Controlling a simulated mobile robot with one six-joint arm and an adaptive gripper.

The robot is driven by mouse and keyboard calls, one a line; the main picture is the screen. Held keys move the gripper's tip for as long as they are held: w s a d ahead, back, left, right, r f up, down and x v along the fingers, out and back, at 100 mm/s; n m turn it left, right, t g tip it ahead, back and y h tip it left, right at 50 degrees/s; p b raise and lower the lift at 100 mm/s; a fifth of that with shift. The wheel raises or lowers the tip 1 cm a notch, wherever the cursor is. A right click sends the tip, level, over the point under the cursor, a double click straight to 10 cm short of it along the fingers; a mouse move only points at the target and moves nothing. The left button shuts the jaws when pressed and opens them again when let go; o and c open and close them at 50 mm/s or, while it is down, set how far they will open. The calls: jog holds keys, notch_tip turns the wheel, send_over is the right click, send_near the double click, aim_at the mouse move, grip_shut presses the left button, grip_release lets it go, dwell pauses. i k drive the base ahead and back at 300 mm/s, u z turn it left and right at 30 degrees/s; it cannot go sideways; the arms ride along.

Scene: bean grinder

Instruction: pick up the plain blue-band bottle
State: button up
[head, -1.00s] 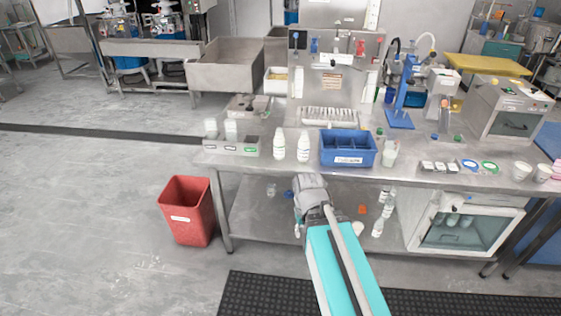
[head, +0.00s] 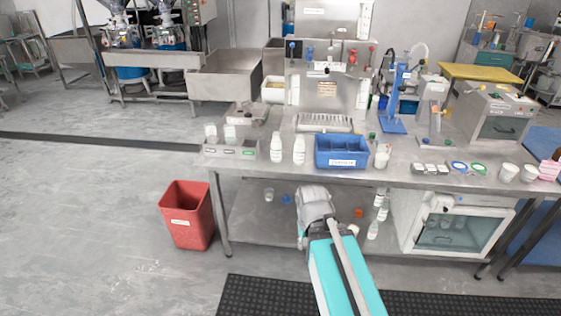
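Two white bottles stand upright side by side on the steel table, a left one (head: 276,148) and a right one (head: 299,150). Their bands are too small to tell which is the plain blue-band bottle. More bottles, clear or pale, stand on the lower shelf, such as one at the right (head: 373,229). My arm reaches toward the table front from below, its grey joint in front of the lower shelf. My gripper's fingers cannot be made out.
A blue bin (head: 342,164) stands right of the white bottles, with a white cup (head: 381,160) beside it. A grey rack (head: 231,154) with jars is at the left. A red bin (head: 187,214) stands on the floor. The table's front edge lies between my arm and the bottles.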

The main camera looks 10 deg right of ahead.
aim_at(300, 146)
jog(key=z, duration=0.1)
jog(key=i, duration=0.95)
jog(key=u, duration=0.05)
